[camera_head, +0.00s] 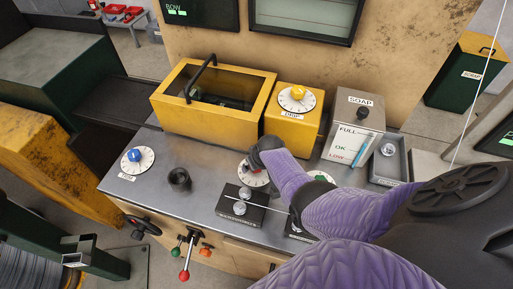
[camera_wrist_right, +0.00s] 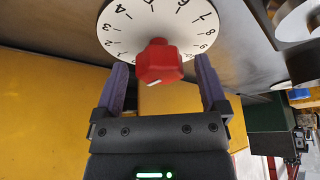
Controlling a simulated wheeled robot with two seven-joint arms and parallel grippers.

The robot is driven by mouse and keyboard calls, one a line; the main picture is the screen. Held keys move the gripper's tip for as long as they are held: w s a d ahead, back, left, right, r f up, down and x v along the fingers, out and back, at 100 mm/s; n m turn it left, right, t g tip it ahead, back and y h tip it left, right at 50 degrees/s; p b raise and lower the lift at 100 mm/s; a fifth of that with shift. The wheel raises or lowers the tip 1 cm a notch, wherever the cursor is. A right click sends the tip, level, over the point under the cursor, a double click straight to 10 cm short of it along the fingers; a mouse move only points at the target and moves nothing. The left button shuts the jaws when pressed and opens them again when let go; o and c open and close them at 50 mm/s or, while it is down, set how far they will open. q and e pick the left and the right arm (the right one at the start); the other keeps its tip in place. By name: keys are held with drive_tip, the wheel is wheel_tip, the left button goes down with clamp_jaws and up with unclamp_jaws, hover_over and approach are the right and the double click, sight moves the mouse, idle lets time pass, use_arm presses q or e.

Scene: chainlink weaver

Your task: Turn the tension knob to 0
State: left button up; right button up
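A red knob (camera_wrist_right: 160,62) with a white pointer mark sits on a white numbered dial (camera_wrist_right: 155,20) in the right wrist view. The mark faces the gripper side, and the number there cannot be read. My right gripper (camera_wrist_right: 163,78) is open, with one purple finger on each side of the knob and gaps between. In the head view my right gripper (camera_head: 266,152) is over a white dial (camera_head: 255,177), hiding part of it. I cannot read its label, so I cannot confirm it is the tension knob. My left gripper is not in view.
A blue-knob dial (camera_head: 137,159) is at the left of the metal bench, a black knob (camera_head: 179,178) beside it. A yellow-knob dial (camera_head: 297,97) is on a yellow box behind. The soap box (camera_head: 352,125) stands at right. A red-ended lever (camera_head: 184,272) is at the front.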

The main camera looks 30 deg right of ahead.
drive_tip(key=p+v, duration=0.7)
drive_tip(key=v, duration=0.3)
